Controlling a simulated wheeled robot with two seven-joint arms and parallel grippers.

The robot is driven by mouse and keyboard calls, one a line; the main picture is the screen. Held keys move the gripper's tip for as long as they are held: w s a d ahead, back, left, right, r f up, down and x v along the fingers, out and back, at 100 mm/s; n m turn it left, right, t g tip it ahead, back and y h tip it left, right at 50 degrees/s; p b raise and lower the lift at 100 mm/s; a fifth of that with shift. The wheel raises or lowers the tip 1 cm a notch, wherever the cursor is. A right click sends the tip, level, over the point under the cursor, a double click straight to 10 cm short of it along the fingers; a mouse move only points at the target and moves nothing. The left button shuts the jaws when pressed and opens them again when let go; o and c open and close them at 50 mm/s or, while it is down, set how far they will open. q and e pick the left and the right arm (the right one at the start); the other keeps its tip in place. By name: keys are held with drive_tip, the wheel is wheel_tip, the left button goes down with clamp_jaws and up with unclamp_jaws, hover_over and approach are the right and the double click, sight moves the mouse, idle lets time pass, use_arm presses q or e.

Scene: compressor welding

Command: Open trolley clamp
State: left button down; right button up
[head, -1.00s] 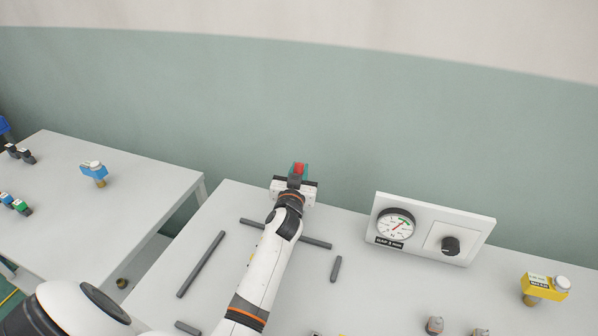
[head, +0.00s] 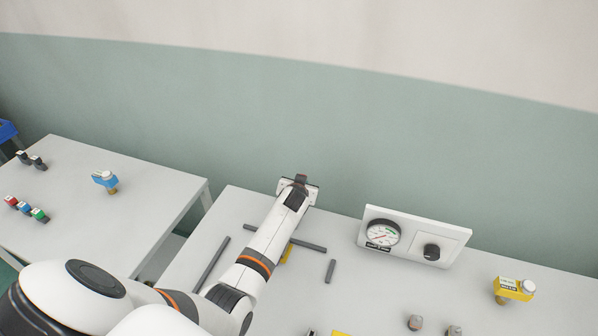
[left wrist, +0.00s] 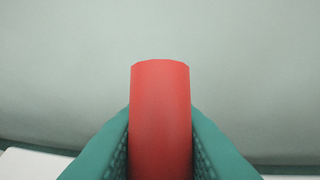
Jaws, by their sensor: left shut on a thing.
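A smooth red cylindrical grip (left wrist: 160,115) stands upright in the left wrist view, between the two teal fingers of my left gripper (left wrist: 160,150). The fingers are shut on it, one on each side, and its upper part sticks out above them. In the head view my left gripper (head: 300,178) is at the far edge of the middle table; my own wrist hides its fingers and the red grip. I cannot make out the rest of the clamp. My right gripper is not in view.
A panel with a round gauge (head: 380,234) and a black knob (head: 431,252) stands right of my left arm. Dark bars (head: 212,265) lie on the middle table (head: 320,290). A yellow clamp-like part (head: 514,289) is at right, a blue one (head: 105,180) on the left table.

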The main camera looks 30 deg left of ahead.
use_arm(q)
drive_tip(key=shift+w+f+m+g+h, duration=0.2)
drive_tip(key=shift+f+g+h, duration=0.15)
drive_tip(key=shift+f+g, duration=0.8)
drive_tip(key=shift+w+f+m+g+h, duration=0.1)
drive_tip(key=shift+w+f+g+h, duration=0.2)
drive_tip(key=shift+f+g, duration=0.8)
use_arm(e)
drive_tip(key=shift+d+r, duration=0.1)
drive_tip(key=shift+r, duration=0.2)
use_arm(q)
drive_tip(key=shift+s, duration=0.15)
drive_tip(key=c, duration=1.2)
unclamp_jaws()
drive_tip(key=shift+a, duration=0.1)
drive_tip(key=shift+c, duration=0.2)
drive_tip(key=shift+r, duration=0.15)
drive_tip(key=p+v, duration=0.2)
drive_tip(key=v, duration=0.9)
drive_tip(key=shift+r, duration=0.4)
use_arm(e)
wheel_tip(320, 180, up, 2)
